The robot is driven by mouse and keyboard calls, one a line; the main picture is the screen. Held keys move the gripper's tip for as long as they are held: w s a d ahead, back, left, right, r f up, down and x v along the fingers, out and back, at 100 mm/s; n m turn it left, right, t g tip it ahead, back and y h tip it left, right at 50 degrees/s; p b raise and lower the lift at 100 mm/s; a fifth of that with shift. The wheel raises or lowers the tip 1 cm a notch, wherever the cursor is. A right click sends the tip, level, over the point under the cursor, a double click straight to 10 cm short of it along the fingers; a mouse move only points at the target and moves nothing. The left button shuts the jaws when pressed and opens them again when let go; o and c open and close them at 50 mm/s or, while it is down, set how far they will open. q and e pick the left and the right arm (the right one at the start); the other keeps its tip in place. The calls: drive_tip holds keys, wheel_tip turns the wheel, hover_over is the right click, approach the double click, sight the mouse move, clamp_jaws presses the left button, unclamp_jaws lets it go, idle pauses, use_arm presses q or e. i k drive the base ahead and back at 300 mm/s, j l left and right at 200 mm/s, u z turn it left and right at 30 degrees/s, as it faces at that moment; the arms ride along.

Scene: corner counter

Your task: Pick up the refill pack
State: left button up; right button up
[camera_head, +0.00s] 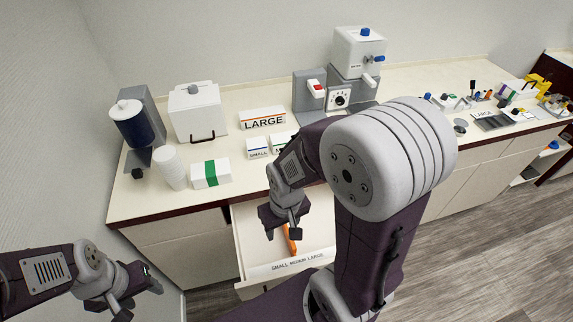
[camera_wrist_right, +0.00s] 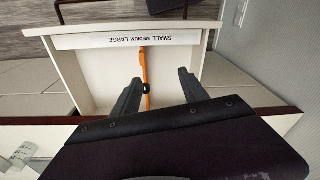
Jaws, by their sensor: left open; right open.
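No item is legibly marked as the refill pack. A white pack with a green band (camera_head: 211,173) lies on the counter, left of small boxes labelled SMALL (camera_head: 258,147) and, partly hidden by my right arm, another (camera_head: 281,142). A larger box labelled LARGE (camera_head: 263,118) stands behind them. My right gripper (camera_head: 283,222) is open above the pulled-out drawer (camera_head: 257,222). An orange item (camera_head: 291,240) lies in the drawer below it; in the right wrist view the orange item (camera_wrist_right: 144,67) shows between the open fingers (camera_wrist_right: 160,88). My left gripper (camera_head: 141,290) is open and empty, low at left.
The drawer front label (camera_head: 297,261) reads SMALL MEDIUM LARGE. A white roll (camera_head: 170,167), a dark blue canister device (camera_head: 133,123) and a white lidded bin (camera_head: 197,112) stand left on the counter. A machine with a blue knob (camera_head: 359,52) stands behind my right arm.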

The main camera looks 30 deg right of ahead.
sight(278, 141)
drive_tip(key=l+u, duration=0.35)
drive_tip(key=l, duration=0.15)
drive_tip(key=l+u, duration=0.35)
drive_tip(key=l, duration=0.2)
drive_tip(key=k+l+u, duration=0.3)
drive_tip(key=l, duration=0.15)
drive_tip(key=l+u, duration=0.35)
drive_tip(key=l, duration=0.15)
drive_tip(key=k+l+u, duration=0.55)
drive_tip(key=l+u, duration=0.15)
drive_tip(key=k+l+u, duration=0.35)
drive_tip(key=i+j, duration=0.05)
